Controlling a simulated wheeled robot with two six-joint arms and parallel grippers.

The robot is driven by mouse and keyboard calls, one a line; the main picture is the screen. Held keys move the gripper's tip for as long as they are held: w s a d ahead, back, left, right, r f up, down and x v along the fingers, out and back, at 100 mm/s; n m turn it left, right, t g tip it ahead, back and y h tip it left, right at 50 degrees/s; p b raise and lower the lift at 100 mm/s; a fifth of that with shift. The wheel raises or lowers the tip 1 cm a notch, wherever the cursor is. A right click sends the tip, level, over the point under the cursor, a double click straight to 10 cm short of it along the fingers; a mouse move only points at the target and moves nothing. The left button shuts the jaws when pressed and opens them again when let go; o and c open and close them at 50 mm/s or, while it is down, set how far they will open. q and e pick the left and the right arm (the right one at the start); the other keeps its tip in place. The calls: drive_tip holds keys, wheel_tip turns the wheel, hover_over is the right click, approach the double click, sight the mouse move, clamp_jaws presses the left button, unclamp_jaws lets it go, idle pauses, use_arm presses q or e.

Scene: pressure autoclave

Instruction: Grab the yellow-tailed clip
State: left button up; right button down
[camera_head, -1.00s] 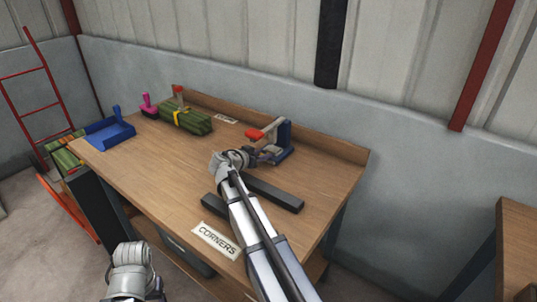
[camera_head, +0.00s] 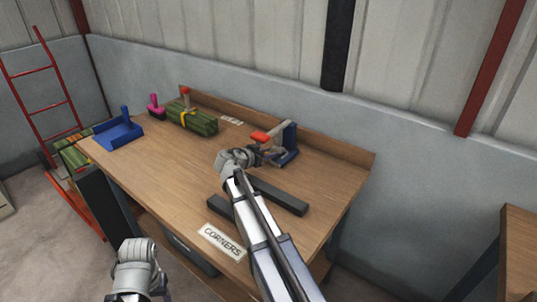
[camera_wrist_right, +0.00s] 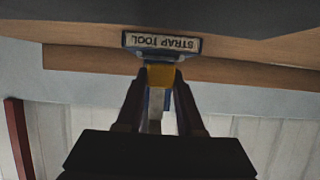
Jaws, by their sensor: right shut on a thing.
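A yellow piece (camera_wrist_right: 161,75), which looks like the tail of the yellow-tailed clip, sits between the fingertips of my right gripper (camera_wrist_right: 160,80) in the right wrist view. The fingers press on it from both sides; the rest of the clip's shape is hidden. In the head view my right gripper (camera_head: 262,155) is low in front of the blue strap tool (camera_head: 290,140) with its red-ended lever (camera_head: 261,137). My right wrist covers part of this spot. My left arm's end (camera_head: 137,265) is at the bottom left, off the bench, its fingers not clear.
The wooden bench (camera_head: 165,175) carries a blue tray (camera_head: 118,137), a pink-handled item (camera_head: 155,103) and a green bundle with a yellow band (camera_head: 195,120). Dark bars (camera_head: 278,197) lie by my right forearm. A STRAP TOOL label (camera_wrist_right: 160,43) is close to the fingers.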

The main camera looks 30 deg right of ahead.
drive_tip(key=w+a, duration=0.2)
drive_tip(key=w, duration=0.3)
drive_tip(key=w+a, duration=0.2)
drive_tip(key=w, duration=0.4)
drive_tip(key=w+a, duration=0.3)
drive_tip(key=w, duration=0.2)
drive_tip(key=shift+w, duration=0.35)
